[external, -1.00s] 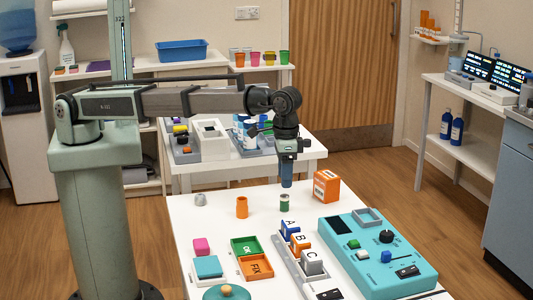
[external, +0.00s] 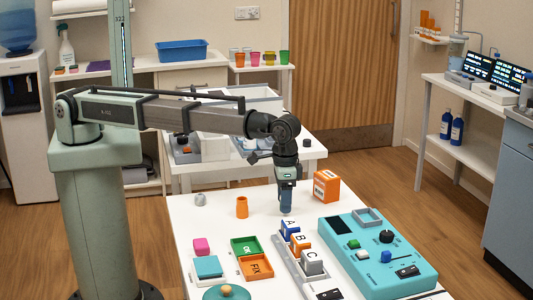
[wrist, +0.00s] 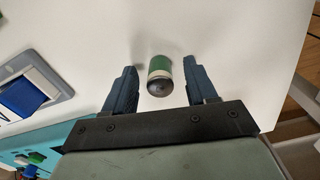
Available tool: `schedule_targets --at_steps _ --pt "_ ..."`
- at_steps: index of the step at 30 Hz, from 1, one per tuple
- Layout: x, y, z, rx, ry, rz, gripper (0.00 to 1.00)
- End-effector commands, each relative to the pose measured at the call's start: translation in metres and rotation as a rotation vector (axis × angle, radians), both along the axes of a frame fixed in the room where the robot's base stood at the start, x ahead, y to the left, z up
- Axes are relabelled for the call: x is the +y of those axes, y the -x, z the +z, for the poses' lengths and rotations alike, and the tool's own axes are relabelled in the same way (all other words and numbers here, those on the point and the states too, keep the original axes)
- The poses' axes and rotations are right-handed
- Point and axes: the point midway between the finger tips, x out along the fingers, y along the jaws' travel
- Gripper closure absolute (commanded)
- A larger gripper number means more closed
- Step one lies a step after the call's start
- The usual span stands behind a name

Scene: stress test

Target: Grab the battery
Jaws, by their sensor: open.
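The battery (wrist: 160,68) is a small green cylinder with a pale band and a dark end. In the wrist view it is on the white table between the two blue fingers of my gripper (wrist: 160,88), with a gap on each side. The fingers are open and hold nothing. In the external view my gripper (external: 286,211) points down at the table, and its fingers hide the battery there.
An orange box (external: 327,187) stands right of my gripper. A grey rack with lettered blocks (external: 300,243) and a teal control panel (external: 345,232) lie nearer the front. An orange cup (external: 242,207) stands to the left, with clear white table between.

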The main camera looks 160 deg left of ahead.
Motion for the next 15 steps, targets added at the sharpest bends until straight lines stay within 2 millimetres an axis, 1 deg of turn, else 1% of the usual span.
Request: schedule_targets --at_steps 2,15 --pt "0.0000 0.0000 0.0003 0.000 0.000 0.000 0.43" --pt "0.0000 0.0000 0.0006 0.000 0.000 0.000 0.85"
